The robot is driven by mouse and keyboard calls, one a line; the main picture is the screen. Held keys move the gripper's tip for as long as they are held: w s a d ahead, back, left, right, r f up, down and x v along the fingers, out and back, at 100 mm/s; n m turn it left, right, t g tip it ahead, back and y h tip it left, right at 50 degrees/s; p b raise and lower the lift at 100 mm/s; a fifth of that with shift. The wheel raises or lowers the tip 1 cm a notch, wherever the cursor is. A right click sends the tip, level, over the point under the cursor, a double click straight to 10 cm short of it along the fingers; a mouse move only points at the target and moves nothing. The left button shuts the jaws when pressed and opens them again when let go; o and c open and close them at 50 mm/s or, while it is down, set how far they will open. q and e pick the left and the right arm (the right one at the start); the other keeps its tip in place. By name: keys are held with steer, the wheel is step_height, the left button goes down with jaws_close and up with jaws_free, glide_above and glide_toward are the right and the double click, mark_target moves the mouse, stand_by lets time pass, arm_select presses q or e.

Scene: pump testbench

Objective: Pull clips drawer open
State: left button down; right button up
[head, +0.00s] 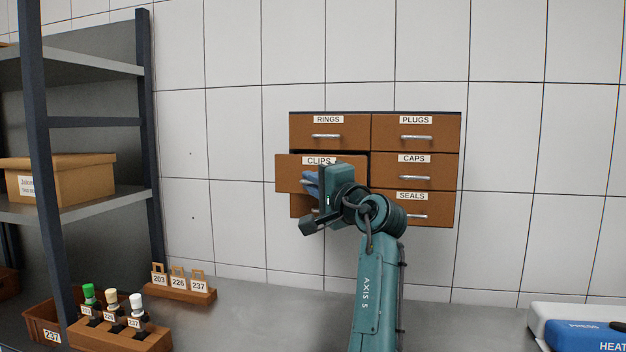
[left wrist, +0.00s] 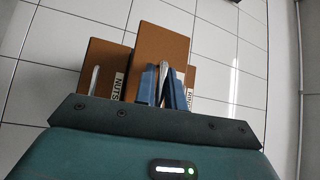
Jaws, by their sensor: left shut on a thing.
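The clips drawer (head: 292,172) is the middle drawer in the left column of a brown wall cabinet (head: 379,113). Its front stands out from the cabinet, with a dark gap along its top and right side, so it is partly open. My left gripper (head: 311,184) is in front of it, with its blue fingers at the drawer handle. In the left wrist view the fingers (left wrist: 162,87) are shut on the metal handle of the clips drawer (left wrist: 162,45). The drawer's inside is hidden. My right gripper is not in view.
The rings drawer (head: 305,136), plugs drawer (head: 390,134) and caps drawer (head: 390,171) are shut. The nuts drawer (left wrist: 105,62) is beside the clips drawer in the wrist view. A shelf rack (head: 148,130) stands left. A blue-white device (head: 580,325) sits at the right.

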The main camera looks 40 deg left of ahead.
arm_select(q)
steer(key=shift+s+d+r, duration=0.15)
steer(key=shift+s+r, duration=0.05)
steer(key=shift+s, duration=0.05)
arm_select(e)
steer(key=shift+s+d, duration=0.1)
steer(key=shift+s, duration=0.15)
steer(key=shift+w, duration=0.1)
arm_select(q)
steer(key=c, duration=1.6)
jaws_free()
steer(key=shift+o, duration=0.3)
steer(key=shift+f, duration=0.1)
steer(key=b+v, duration=0.2)
steer(key=v, duration=1.1)
steer(key=shift+b, duration=0.35)
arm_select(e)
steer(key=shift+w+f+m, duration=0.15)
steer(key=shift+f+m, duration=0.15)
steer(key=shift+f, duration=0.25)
